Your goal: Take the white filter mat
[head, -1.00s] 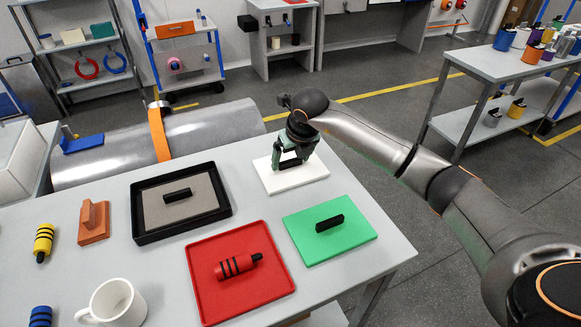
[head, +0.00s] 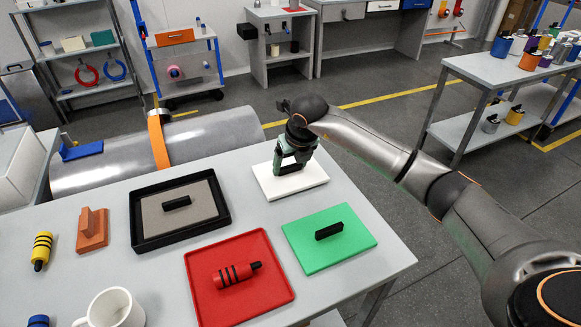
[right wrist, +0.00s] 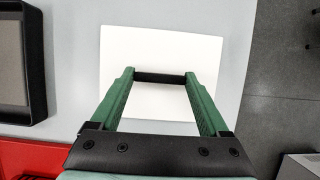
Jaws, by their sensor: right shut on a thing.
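The white filter mat (head: 309,181) lies flat at the far right part of the grey table, with a black bar handle on top. My right gripper (head: 289,168) is over it, shut on that handle. In the right wrist view the green fingers of my right gripper (right wrist: 160,76) touch both ends of the black bar, with the white filter mat (right wrist: 160,45) beneath. I cannot see a gap under the mat. My left gripper is not in view.
A green mat (head: 310,250) and a red mat (head: 222,305) lie nearer. A black-rimmed tray (head: 139,240) is to the left. The table's right edge is close.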

